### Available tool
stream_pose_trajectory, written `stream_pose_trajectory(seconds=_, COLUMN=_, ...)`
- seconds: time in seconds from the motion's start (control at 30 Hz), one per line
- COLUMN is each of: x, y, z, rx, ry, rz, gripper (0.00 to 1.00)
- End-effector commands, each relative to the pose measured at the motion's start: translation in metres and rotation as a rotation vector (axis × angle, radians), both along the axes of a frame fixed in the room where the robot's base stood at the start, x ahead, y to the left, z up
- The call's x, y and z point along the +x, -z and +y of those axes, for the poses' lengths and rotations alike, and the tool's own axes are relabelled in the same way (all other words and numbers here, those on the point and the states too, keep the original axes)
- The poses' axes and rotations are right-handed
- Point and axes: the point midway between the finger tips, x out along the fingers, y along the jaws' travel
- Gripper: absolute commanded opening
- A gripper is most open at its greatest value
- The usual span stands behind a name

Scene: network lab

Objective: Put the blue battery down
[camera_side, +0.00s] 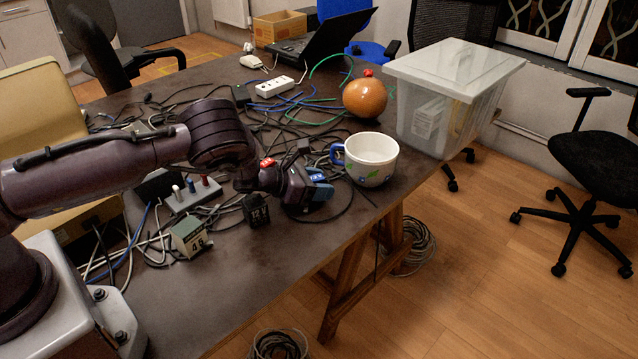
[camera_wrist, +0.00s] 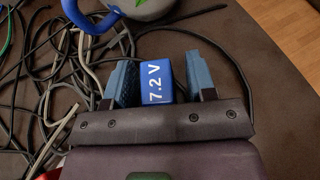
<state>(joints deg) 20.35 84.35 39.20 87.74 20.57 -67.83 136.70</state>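The blue battery (camera_wrist: 156,82), marked "7.2 V", is between my two blue-grey fingers in the wrist view. It lies close to the left finger, with a visible gap to the right finger. My gripper (camera_wrist: 162,80) is open around it. In the side view my gripper (camera_side: 318,184) is low over the dark table (camera_side: 240,300), near its right edge. There the fingers and the battery are hard to tell apart. Whether the battery's underside rests on the table is hidden.
A white mug (camera_side: 372,163) with a blue handle stands just beyond my gripper. An orange ball (camera_side: 365,98) and a clear lidded bin (camera_side: 450,85) are farther back. A black block (camera_side: 256,211) and a block marked "48" (camera_side: 188,239) are nearer. Cables clutter the table; its front is clear.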

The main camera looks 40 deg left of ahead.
Motion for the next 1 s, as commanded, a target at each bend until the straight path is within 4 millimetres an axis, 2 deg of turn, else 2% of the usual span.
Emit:
stream_pose_trajectory(seconds=0.17, x=0.000, y=-0.004, z=0.000, rx=-0.001, ry=0.000, rz=-0.002, gripper=0.51)
stream_pose_trajectory(seconds=0.37, x=-0.020, y=-0.012, z=0.009, rx=0.001, ry=-0.003, rz=0.002, gripper=0.51)
stream_pose_trajectory(seconds=0.4, x=-0.026, y=-0.015, z=0.011, rx=0.000, ry=-0.004, rz=0.001, gripper=0.51)
stream_pose_trajectory(seconds=0.6, x=-0.025, y=-0.057, z=0.010, rx=-0.001, ry=0.000, rz=-0.004, gripper=0.51)
stream_pose_trajectory(seconds=0.7, x=-0.025, y=-0.071, z=0.010, rx=-0.001, ry=0.000, rz=-0.002, gripper=0.51)
stream_pose_trajectory(seconds=0.8, x=-0.025, y=-0.081, z=0.011, rx=-0.001, ry=0.000, rz=-0.002, gripper=0.51)
stream_pose_trajectory(seconds=1.0, x=-0.026, y=-0.085, z=0.011, rx=-0.002, ry=-0.001, rz=0.001, gripper=0.51)
